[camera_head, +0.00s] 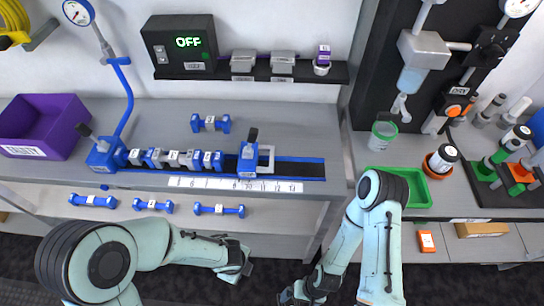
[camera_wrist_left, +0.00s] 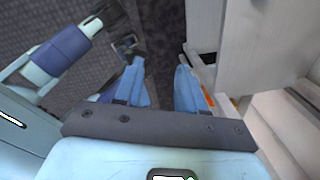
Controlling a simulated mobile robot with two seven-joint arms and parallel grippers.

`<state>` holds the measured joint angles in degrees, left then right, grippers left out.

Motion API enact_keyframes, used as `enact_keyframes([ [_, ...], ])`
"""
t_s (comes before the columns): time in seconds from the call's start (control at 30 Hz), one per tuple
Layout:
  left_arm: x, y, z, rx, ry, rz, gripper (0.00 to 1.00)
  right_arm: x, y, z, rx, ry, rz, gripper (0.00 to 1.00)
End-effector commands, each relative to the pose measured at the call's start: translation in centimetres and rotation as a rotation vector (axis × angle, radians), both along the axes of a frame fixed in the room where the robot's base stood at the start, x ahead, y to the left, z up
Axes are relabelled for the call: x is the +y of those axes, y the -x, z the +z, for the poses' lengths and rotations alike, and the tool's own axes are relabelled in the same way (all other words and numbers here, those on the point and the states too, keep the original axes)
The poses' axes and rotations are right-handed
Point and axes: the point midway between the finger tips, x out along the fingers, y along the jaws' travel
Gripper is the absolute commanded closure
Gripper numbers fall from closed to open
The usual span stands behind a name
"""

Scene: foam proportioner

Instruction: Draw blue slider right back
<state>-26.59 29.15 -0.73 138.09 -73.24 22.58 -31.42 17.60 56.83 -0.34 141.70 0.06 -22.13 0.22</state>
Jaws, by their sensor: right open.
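The blue slider (camera_head: 248,160) with a dark upright handle sits on the black rail (camera_head: 300,169) of the bench, behind the white number scale (camera_head: 235,185). A row of blue and grey pieces (camera_head: 175,159) lies to its left, reaching to the blue end block (camera_head: 103,155). My left gripper (camera_head: 243,266) is in front of and below the bench edge, well away from the slider. In the left wrist view its blue fingers (camera_wrist_left: 160,88) are apart with nothing between them. My right gripper (camera_head: 297,294) is low at the bottom edge, open and partly cut off.
Blue dumbbell-like pieces (camera_head: 219,209) lie on a lower shelf below the scale, and another (camera_head: 210,123) lies behind the rail. A purple bin (camera_head: 62,112) is at left. A green tray (camera_head: 408,188) stands on the right counter. The bench behind the slider is mostly clear.

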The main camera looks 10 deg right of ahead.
Motion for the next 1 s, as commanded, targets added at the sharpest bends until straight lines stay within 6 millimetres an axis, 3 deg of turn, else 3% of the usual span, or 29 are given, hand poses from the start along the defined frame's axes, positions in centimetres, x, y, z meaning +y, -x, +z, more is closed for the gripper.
enact_keyframes([
  [0.1, -3.1, -5.2, 6.5, -0.354, -0.133, -0.463, 0.61, 0.0, 0.2, -0.7, 0.003, 0.000, 0.000, 0.00],
  [0.2, -6.1, -8.3, 13.1, -0.648, -0.259, -0.744, 0.61, 0.0, 0.3, -1.1, 0.005, 0.000, -0.001, 0.00],
  [0.3, -8.9, -9.6, 19.1, -0.892, -0.367, -0.914, 0.61, 0.0, 0.4, -1.3, 0.005, 0.000, -0.001, 0.00],
  [0.43, -10.9, -9.8, 24.1, -1.083, -0.454, -1.012, 0.61, 0.0, 0.4, -1.4, 0.006, 0.000, 0.000, 0.00],
  [0.53, -11.4, -10.0, 25.4, -1.134, -0.480, -1.033, 0.61, 0.0, 0.4, -1.5, 0.006, 0.000, 0.000, 0.00],
  [0.67, -11.8, -11.1, 24.9, -1.137, -0.483, -1.036, 0.61, 0.0, 0.4, -1.6, 0.006, 0.000, 0.000, 0.00],
  [1.0, -13.5, -17.3, 22.1, -1.132, -0.483, -1.036, 0.61, 0.0, 0.4, -1.7, 0.005, 0.000, -0.001, 0.00],
])
